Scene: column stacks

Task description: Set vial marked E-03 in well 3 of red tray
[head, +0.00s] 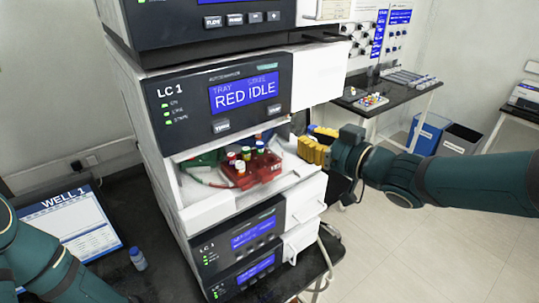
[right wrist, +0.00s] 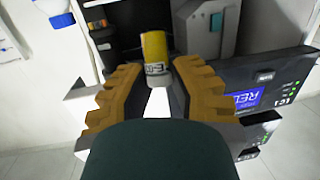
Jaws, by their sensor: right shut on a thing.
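The red tray (head: 268,174) sits in the open bay of the instrument stack and holds several vials with caps of differing colours. Its well numbers are too small to read. My right gripper (head: 311,147) is just right of the bay, outside it. In the right wrist view its yellow fingers (right wrist: 157,84) are shut on a vial (right wrist: 157,70) with a yellow cap and a white label, partly readable as E-0. The fingers hide the rest of the vial, and I cannot make it out in the head view. Of my left arm, only links show at lower left.
The instrument panel (head: 220,95) above the bay reads RED IDLE. A screen (head: 75,225) at left reads WELL 1. A blue-capped bottle (head: 138,258) stands on the dark bench. A drawer front (head: 308,198) juts out below the bay. A side table (head: 395,98) holds more vials.

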